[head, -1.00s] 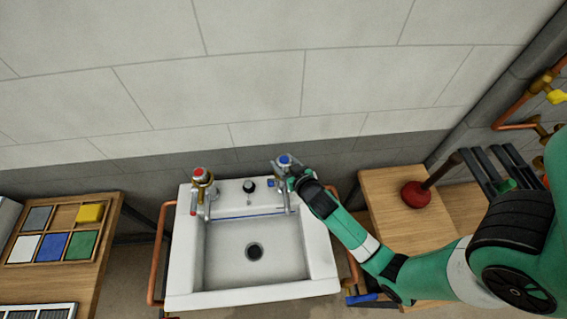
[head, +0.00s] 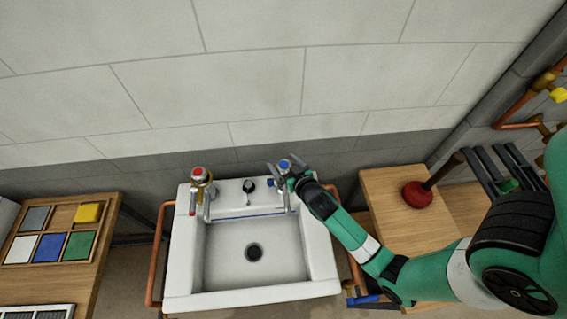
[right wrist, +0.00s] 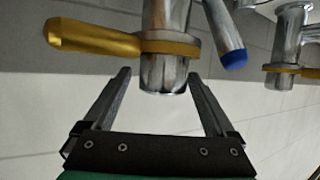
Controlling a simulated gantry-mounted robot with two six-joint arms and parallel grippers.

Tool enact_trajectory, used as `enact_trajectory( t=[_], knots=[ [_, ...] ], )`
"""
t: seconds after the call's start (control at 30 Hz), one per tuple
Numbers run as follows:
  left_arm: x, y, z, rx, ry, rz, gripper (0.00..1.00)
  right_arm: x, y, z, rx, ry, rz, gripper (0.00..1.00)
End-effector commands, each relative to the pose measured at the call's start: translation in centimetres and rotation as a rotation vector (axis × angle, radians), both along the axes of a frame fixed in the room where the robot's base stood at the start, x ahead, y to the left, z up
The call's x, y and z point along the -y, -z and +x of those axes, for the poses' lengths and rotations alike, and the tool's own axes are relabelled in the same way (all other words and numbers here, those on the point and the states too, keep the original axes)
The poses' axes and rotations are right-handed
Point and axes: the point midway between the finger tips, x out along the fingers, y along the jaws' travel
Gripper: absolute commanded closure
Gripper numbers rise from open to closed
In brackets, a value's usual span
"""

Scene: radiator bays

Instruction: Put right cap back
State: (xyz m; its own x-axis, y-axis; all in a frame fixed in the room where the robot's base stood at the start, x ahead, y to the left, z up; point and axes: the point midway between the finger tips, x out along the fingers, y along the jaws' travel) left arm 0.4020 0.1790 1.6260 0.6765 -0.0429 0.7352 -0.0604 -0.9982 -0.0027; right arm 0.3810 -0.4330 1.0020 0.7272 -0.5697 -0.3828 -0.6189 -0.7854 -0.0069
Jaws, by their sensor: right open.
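The right tap (head: 283,199) stands at the sink's back right corner. The blue-topped right cap (head: 285,163) is at its top. My right gripper (head: 279,168) is open, with its fingers spread around the cap area. In the right wrist view, the open fingers (right wrist: 160,76) flank a chrome cylindrical end (right wrist: 164,74), with visible gaps on both sides. A brass ring with a handle (right wrist: 95,39) and a blue-tipped lever (right wrist: 234,57) show beside it. The blue top is hidden there, and I cannot tell how fully the cap is seated. My left gripper is out of view.
The left tap with its red-topped cap (head: 198,171) stands at the sink's (head: 183,270) back left. A black knob (head: 248,186) sits between the taps. A plunger (head: 418,195) stands on the right bench. A tray of coloured tiles (head: 52,245) lies on the left bench.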

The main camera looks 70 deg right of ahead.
Motion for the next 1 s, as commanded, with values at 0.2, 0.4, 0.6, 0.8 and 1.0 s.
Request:
enact_trajectory(
  t=[0.2, 0.4, 0.6, 0.8, 1.0],
  knots=[
    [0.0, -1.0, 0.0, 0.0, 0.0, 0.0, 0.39, 0.0, -1.0, 0.0, 0.001, 0.0, -0.001, 0.09],
    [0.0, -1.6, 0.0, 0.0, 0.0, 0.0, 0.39, -2.0, -2.5, -2.5, -0.002, -0.003, 0.0, 0.09],
    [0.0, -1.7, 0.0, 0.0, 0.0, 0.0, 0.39, -5.0, -4.4, -6.2, -0.003, -0.004, 0.0, 0.09],
    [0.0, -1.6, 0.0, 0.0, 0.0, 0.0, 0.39, -6.6, -5.5, -8.4, -0.001, -0.002, 0.0, 0.09],
    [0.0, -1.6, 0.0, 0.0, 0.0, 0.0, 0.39, -6.9, -5.8, -8.8, 0.0, 0.0, 0.0, 0.09]
  ],
)
